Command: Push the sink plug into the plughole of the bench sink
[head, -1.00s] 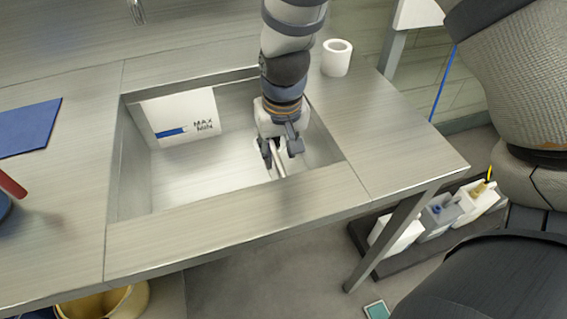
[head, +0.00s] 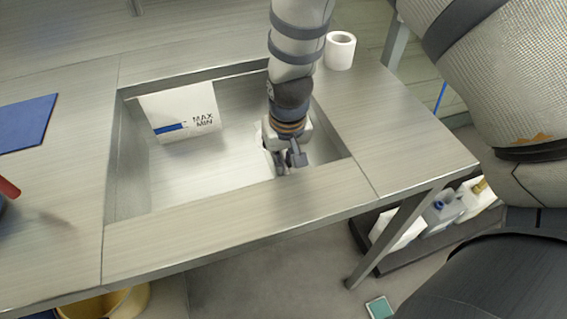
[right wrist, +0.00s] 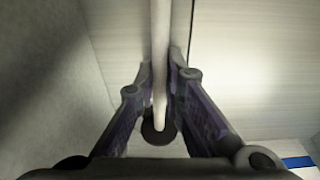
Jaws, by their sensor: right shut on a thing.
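The bench sink (head: 190,180) is a rectangular metal basin set into the bench. My right gripper (head: 280,166) reaches down into its right part, close to the front rim. In the right wrist view the gripper (right wrist: 161,78) is shut on a slim pale stem, seemingly part of the sink plug (right wrist: 161,55). A dark round piece (right wrist: 158,128) shows at the stem's near end; I cannot tell whether it belongs to the plug. The plughole cannot be made out in either view, and the plug is hidden in the head view. My left gripper is out of view.
A white panel (head: 180,112) marked MAX and MIN is at the sink's back wall. A white roll (head: 339,50) stands on the bench behind my right arm. A blue mat (head: 25,124) and a red handle (head: 8,187) are at left. White bottles (head: 398,226) stand below right.

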